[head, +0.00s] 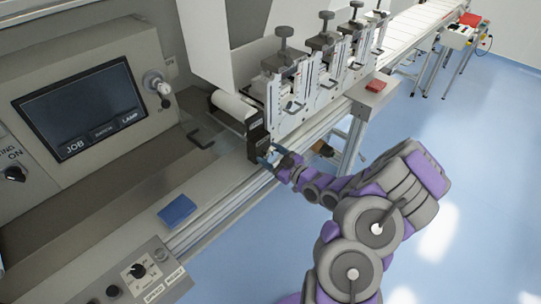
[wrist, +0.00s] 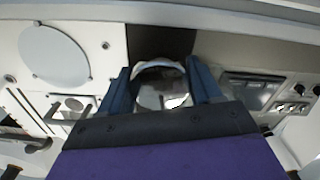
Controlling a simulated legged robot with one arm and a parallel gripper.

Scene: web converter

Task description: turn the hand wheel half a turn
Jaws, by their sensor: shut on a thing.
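In the wrist view a rounded part with a pale rim and grey middle, which I take as the hand wheel (wrist: 160,72), sits between the two blue fingers of my gripper (wrist: 161,88). The fingers stand on either side of it, shut on it. In the head view my gripper (head: 266,157) reaches from the right to the black block (head: 258,138) at the front of the machine. The wheel itself is hidden or too small to make out there.
A white roller (head: 233,106) lies behind the black block. Clamp units with dark knobs (head: 285,60) stand to the right. A screen panel (head: 75,108) is at the left. A blue pad (head: 177,210) lies on the ledge. The blue floor (head: 470,130) is open at the right.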

